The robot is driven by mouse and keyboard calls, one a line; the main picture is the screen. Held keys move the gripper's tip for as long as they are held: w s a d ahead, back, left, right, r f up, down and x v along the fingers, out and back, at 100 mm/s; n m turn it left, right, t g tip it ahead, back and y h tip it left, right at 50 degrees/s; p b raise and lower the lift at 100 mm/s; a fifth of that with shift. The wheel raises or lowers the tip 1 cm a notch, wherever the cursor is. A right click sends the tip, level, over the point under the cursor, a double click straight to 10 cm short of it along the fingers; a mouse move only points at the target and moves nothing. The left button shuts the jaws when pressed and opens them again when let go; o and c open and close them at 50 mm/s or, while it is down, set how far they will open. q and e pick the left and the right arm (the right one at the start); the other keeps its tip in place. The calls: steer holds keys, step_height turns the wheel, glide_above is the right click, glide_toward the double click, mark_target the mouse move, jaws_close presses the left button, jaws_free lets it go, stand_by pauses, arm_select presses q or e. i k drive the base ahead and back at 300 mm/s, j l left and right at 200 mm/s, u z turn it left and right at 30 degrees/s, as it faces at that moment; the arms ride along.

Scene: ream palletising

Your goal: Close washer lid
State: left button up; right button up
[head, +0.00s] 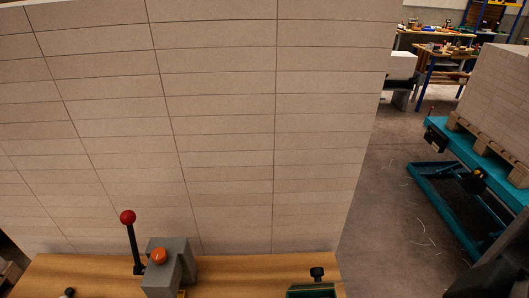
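No washer and no lid show in the head view. A tall stack of pale brown reams (225,130) fills the left and middle of the picture, its rows divided by thin dark seams. Neither of my grippers can be made out in this view.
A wooden surface (235,270) at the stack's foot carries a red-knobbed lever (132,245), a grey box with an orange button (165,270) and a green-black device (313,290). A teal lift table (450,140) bears a loaded pallet (490,150) at right. Grey floor (385,215) lies between.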

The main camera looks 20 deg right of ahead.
mark_target(316, 272)
steer(key=l+u, duration=0.25)
steer(key=l, duration=0.15)
steer(key=l+u, duration=0.3)
steer(key=l, duration=0.15)
steer(key=l+u, duration=0.25)
steer(key=l, duration=0.2)
steer(key=l+u, duration=0.25)
steer(key=l, duration=0.15)
steer(key=k+l+u, duration=0.25)
steer(key=l, duration=0.15)
steer(key=l+u, duration=0.3)
steer(key=k+l+u, duration=0.25)
steer(key=l, duration=0.2)
steer(key=i, duration=0.05)
